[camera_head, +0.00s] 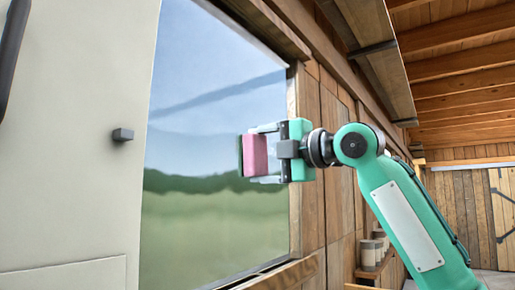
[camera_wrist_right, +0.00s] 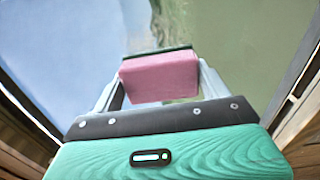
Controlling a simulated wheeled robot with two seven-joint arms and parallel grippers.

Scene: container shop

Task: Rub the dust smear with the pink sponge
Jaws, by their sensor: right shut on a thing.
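The pink sponge (camera_head: 256,156) has a dark green face, which is turned to the window pane (camera_head: 210,215). My right gripper (camera_head: 264,154) is shut on the sponge and holds it in front of the pane's right part. The sponge also shows between the fingers in the right wrist view (camera_wrist_right: 160,78). Its dark face is at or very near the glass; I cannot tell if it touches. A faint grey streak (camera_head: 215,95) crosses the upper pane; I cannot tell if it is the dust smear or a reflection. My left gripper is not in view.
A pale panel (camera_head: 75,150) with a small dark knob (camera_head: 123,134) stands left of the pane. A wooden wall (camera_head: 335,180) and window frame border it on the right. Several pale jars (camera_head: 370,251) stand on a low shelf behind my right arm.

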